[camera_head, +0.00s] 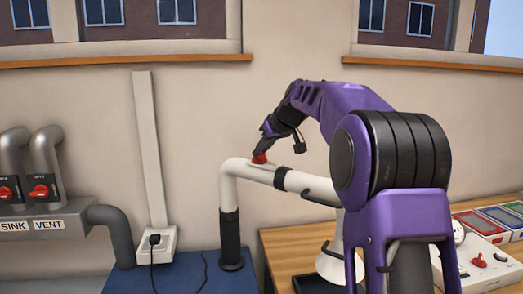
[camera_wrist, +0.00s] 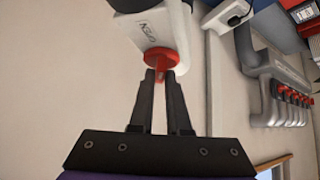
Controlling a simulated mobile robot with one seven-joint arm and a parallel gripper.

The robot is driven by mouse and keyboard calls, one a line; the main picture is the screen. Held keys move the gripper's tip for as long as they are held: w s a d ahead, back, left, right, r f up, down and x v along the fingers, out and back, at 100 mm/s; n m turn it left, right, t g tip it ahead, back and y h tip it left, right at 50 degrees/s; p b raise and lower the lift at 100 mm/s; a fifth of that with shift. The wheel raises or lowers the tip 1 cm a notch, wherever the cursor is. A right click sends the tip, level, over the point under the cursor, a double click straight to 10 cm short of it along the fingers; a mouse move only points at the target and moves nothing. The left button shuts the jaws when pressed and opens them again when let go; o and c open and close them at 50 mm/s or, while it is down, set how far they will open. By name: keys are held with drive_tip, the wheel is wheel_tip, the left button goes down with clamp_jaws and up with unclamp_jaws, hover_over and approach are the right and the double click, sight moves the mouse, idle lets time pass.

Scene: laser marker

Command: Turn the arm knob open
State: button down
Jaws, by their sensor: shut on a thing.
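The arm knob (camera_head: 260,158) is red and sits on top of the white extraction arm (camera_head: 309,185), near its bend. In the wrist view the knob (camera_wrist: 160,57) shows as a red disc with a narrow red grip. The white arm beside it (camera_wrist: 145,27) carries a printed label that seems to read OPEN. My gripper (camera_head: 266,146) reaches down to the knob from the upper right. In the wrist view its dark fingers (camera_wrist: 162,77) are shut on the knob's grip, which shows between the tips. The knob's exact turn angle is hard to tell.
On the left are SINK and VENT valves with red handles (camera_head: 40,191) on grey pipes. A black plug (camera_head: 154,239) sits in a white wall box. On the right, a control box (camera_head: 479,262) stands on the wooden bench (camera_head: 292,245).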

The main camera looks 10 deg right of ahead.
drive_tip(key=shift+w+d+n+g+y, duration=0.15)
drive_tip(key=shift+n+g+y, duration=0.15)
drive_tip(key=shift+n+y, duration=0.4)
drive_tip(key=shift+n+g+y, duration=0.6)
drive_tip(key=shift+n+g, duration=0.1)
drive_tip(key=shift+n, duration=0.7)
drive_tip(key=c, duration=0.9)
unclamp_jaws()
drive_tip(key=v, duration=1.7)
drive_tip(key=shift+s+d+r, duration=0.15)
drive_tip(key=shift+s, duration=0.05)
